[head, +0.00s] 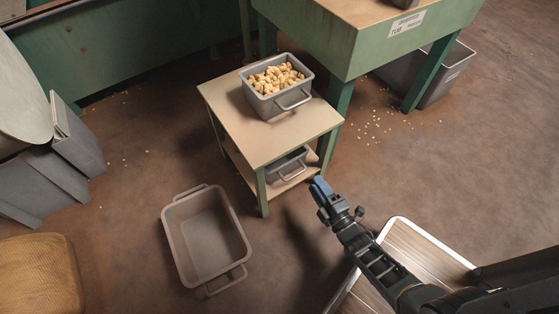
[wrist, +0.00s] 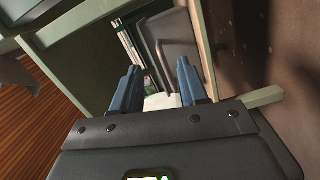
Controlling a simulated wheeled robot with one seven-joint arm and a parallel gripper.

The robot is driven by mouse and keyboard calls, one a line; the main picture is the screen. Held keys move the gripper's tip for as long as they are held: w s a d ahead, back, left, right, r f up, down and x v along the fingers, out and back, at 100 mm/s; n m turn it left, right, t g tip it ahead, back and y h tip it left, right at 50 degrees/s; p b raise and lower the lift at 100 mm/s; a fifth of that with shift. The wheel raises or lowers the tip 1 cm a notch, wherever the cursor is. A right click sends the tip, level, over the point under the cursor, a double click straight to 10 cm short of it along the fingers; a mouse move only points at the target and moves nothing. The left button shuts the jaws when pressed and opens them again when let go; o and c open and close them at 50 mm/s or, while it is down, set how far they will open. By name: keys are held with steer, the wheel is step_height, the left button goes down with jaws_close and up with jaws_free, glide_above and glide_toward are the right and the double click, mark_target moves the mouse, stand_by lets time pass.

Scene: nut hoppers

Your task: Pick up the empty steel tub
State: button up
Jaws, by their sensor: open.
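A grey tub with a wire handle (head: 288,166) sits on the lower shelf of a small green-legged stand; the tabletop hides most of its inside. It appears ahead of the fingers in the wrist view (wrist: 182,45). An empty grey-brown tub (head: 207,238) with handles lies open on the floor at left. A grey tub full of pale nuts (head: 275,101) stands on the stand's top. My gripper (head: 319,186) is open, with blue fingers, just in front of the stand's right side. In the wrist view the fingers (wrist: 158,82) are apart, with no tub between them.
The stand's top (head: 250,148) and front legs are close to my gripper. A green bench (head: 375,45) stands behind it, with a grey bin (head: 448,80) below. Grey bins and a tan sack (head: 40,275) are at left. A wood-topped surface (head: 420,262) is at lower right.

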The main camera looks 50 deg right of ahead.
steer(key=b+x, duration=0.1)
steer(key=x, duration=0.6)
steer(key=shift+b, duration=0.3)
steer(key=shift+d, duration=0.1)
jaws_close()
stand_by(1.0)
